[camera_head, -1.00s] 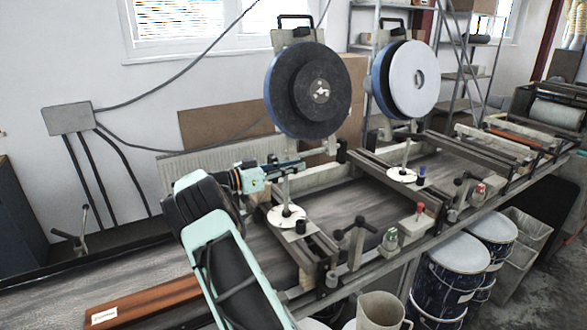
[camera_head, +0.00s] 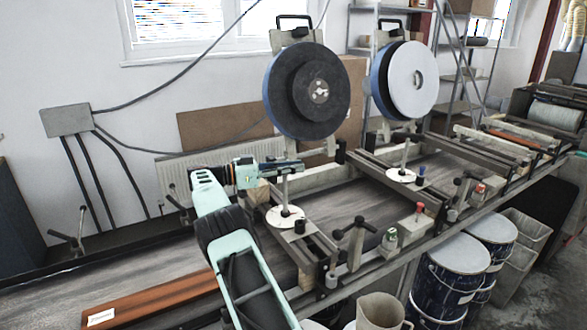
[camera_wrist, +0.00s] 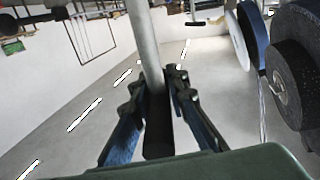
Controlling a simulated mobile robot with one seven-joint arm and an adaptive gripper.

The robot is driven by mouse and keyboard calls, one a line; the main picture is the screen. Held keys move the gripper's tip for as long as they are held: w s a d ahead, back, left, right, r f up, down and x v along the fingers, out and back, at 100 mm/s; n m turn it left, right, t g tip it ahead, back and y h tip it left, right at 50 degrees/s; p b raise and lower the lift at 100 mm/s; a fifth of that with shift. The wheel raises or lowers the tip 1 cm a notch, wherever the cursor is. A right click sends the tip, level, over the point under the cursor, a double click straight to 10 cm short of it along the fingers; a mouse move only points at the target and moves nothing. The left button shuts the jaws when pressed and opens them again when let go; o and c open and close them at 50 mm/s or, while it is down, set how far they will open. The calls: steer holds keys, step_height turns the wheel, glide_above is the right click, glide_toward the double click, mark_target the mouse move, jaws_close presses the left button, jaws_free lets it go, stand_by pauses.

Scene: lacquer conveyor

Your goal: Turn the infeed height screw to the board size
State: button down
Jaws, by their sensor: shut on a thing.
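The infeed height screw (camera_head: 285,189) is an upright pale rod over a round white dial (camera_head: 285,216) on the nearer cross frame. My gripper (camera_head: 287,167) comes in from the left at the top of this rod and is shut on it. In the wrist view the grey rod (camera_wrist: 143,40) passes between the fingers (camera_wrist: 157,85), with a dark piece (camera_wrist: 158,138) below. The fingers hide the exact grip point. A reddish-brown board (camera_head: 155,302) with a white label lies on the belt at the front left. The label and dial marks are too small to read.
A dark-and-blue wheel (camera_head: 307,90) hangs just above my gripper. A second rod with a white dial (camera_head: 401,175) stands further right. Blue drums (camera_head: 448,278) stand below.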

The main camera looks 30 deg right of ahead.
steer(key=shift+s+g, duration=0.1)
steer(key=shift+g, duration=0.2)
stand_by(0.6)
steer(key=c, duration=1.9)
jaws_free()
steer(key=shift+w+r+n+t+h+p, duration=0.15)
steer(key=shift+n+t+p, duration=0.3)
steer(key=shift+t, duration=0.45)
steer(key=shift+w+n+t+h+p, duration=0.15)
steer(key=shift+n+t+p, duration=0.1)
steer(key=shift+n+t, duration=0.55)
